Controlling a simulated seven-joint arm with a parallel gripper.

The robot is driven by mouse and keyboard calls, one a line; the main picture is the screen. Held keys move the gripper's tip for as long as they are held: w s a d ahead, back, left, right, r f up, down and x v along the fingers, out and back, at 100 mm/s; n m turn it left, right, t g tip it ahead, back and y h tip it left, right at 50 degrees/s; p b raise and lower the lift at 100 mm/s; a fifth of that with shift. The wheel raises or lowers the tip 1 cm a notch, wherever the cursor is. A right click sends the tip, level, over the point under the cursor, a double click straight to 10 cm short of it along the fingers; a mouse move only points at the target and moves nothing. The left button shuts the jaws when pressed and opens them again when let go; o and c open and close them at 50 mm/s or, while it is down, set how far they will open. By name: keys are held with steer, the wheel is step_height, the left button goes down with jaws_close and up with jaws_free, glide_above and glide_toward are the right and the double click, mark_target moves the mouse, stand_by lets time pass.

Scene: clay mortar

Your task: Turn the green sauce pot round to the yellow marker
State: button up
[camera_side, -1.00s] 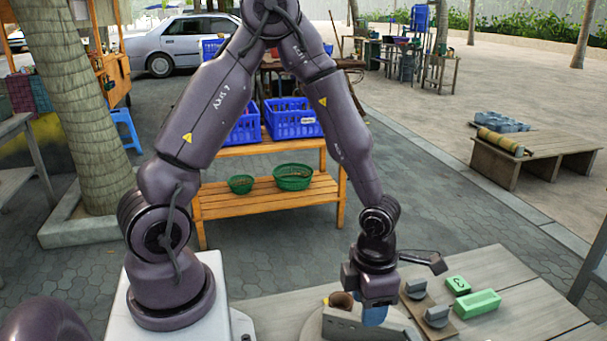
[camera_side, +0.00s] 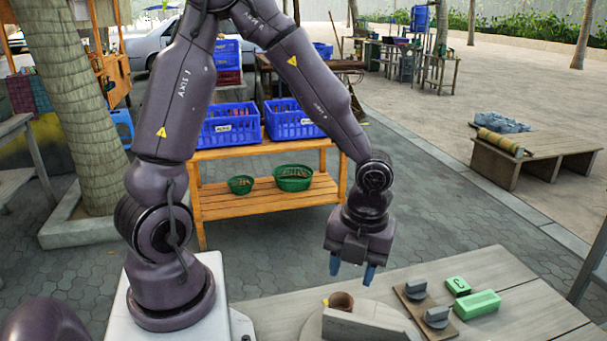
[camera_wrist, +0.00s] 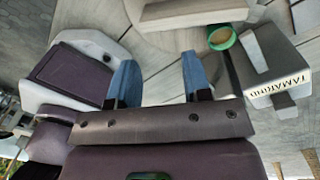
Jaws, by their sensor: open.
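My gripper (camera_side: 352,272) is open and empty, raised above the table, its two blue fingers pointing down and apart. The fingers (camera_wrist: 156,78) also show in the wrist view. A small green-rimmed round pot (camera_wrist: 213,46) with a tan inside shows there, up and right of the fingers and clear of them. In the side view a brown cup (camera_side: 342,300) sits behind a pale slab (camera_side: 365,326) on a rounded board, below my gripper. A small yellow mark (camera_side: 326,301) is at its left. I cannot tell whether this cup is the green-rimmed pot; its lower part is hidden.
A brown board (camera_side: 412,306) with two grey knob-like pieces lies right of the slab. Two green blocks (camera_side: 477,304) are beside it. The table (camera_side: 540,300) has bare planks at right. A wooden bench (camera_side: 265,205) with blue crates and green baskets stands behind.

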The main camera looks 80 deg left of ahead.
steer(key=s+a+r+n+t, duration=0.1)
steer(key=s+r+n+t, duration=0.1)
steer(key=r+n, duration=0.5)
steer(key=s+a+r+n+t, duration=0.2)
steer(key=s+r+n, duration=0.3)
steer(key=n, duration=1.3)
steer(key=shift+a+r+n+t, duration=0.15)
steer(key=shift+r+n+t, duration=0.25)
steer(key=shift+r, duration=1.35)
steer(key=shift+c, duration=0.3)
